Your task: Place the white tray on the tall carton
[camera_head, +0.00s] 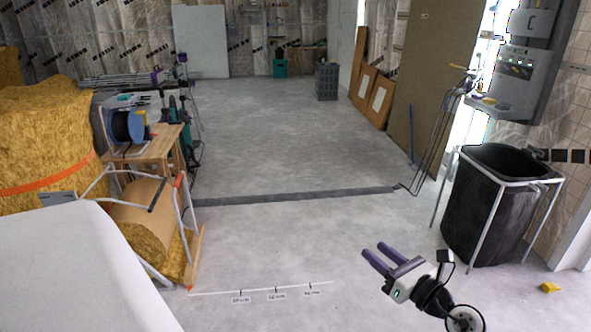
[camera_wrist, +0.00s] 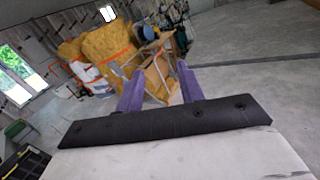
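My gripper (camera_head: 375,256) is at the lower right of the head view, above bare concrete floor. Its two purple fingers are apart with nothing visible between them. In the wrist view the fingers of my gripper (camera_wrist: 160,82) are also spread, with an empty gap. I cannot make out the white tray for certain in either view. A smooth white surface fills the lower left of the head view, and I cannot tell whether it is the tray or part of me. I see no tall carton in either view.
Insulation rolls (camera_head: 40,140) and a wooden stand (camera_head: 150,150) with a cable reel (camera_head: 128,125) stand at left. A black bin (camera_head: 490,210) in a white frame stands at right. A grey crate (camera_head: 327,82) is at the back. The middle floor is clear.

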